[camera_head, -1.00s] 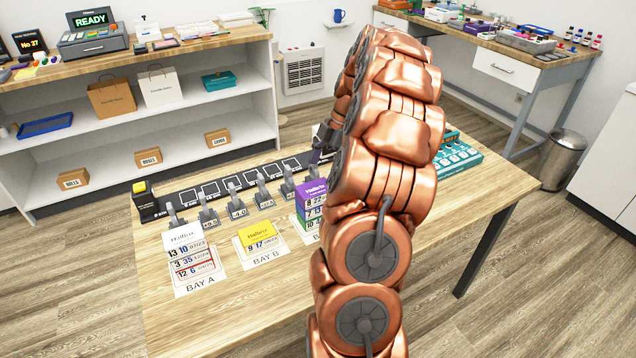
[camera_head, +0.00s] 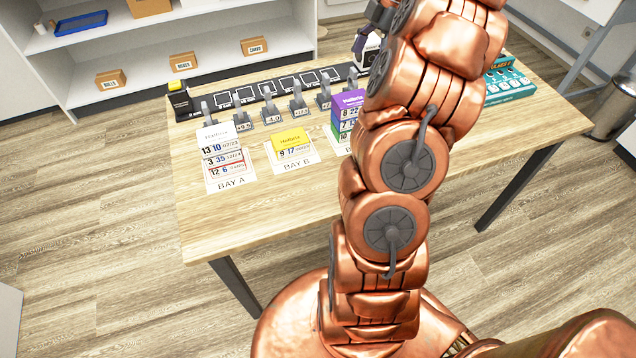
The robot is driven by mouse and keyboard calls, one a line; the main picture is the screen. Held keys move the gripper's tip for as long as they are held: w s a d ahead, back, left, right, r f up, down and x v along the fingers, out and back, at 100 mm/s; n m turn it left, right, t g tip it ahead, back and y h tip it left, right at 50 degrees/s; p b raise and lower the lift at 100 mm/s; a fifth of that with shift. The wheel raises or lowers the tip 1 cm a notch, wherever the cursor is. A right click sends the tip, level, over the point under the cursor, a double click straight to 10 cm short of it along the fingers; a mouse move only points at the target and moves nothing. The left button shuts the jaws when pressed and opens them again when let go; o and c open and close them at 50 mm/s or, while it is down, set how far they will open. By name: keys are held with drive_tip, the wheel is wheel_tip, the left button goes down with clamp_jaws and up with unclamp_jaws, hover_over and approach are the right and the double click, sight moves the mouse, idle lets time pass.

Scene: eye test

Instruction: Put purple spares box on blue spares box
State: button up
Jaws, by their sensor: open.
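The purple box (camera_head: 348,102) is the top of a stack in the third bay, just left of my arm. Lower layers of that stack show numbers, with green at the bottom; its right side is hidden by my arm.
A white-topped stack (camera_head: 218,133) stands at BAY A and a yellow box (camera_head: 290,139) at BAY B. A row of grey clips (camera_head: 270,108) stands behind the bays. A teal case (camera_head: 508,82) lies at the right. The table's front (camera_head: 250,215) is clear.

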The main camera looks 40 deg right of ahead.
drive_tip(key=s+a+r+m+g+h, duration=0.1)
drive_tip(key=s+a+m, duration=0.15)
drive_tip(key=a, duration=1.05)
drive_tip(key=s+a+r+m+g, duration=0.1)
drive_tip(key=s+a+m, duration=0.15)
drive_tip(key=a, duration=1.05)
drive_tip(key=s+a+f+m+h, duration=0.1)
drive_tip(key=s+a+f+m, duration=0.1)
drive_tip(key=s, duration=0.4)
drive_tip(key=s+a+f+m+h, duration=0.1)
drive_tip(key=s+a+f+m, duration=0.1)
drive_tip(key=s+a+m, duration=0.2)
drive_tip(key=s+a+f+m+g+h, duration=0.1)
drive_tip(key=s+a+f+m, duration=0.1)
drive_tip(key=s, duration=0.5)
drive_tip(key=shift+s+a+f+m, duration=0.4)
drive_tip(key=shift+a+f, duration=0.05)
drive_tip(key=shift+f, duration=0.1)
wheel_tip(320, 180, up, 5)
drive_tip(key=p, duration=0.5)
drive_tip(key=shift+r, duration=0.2)
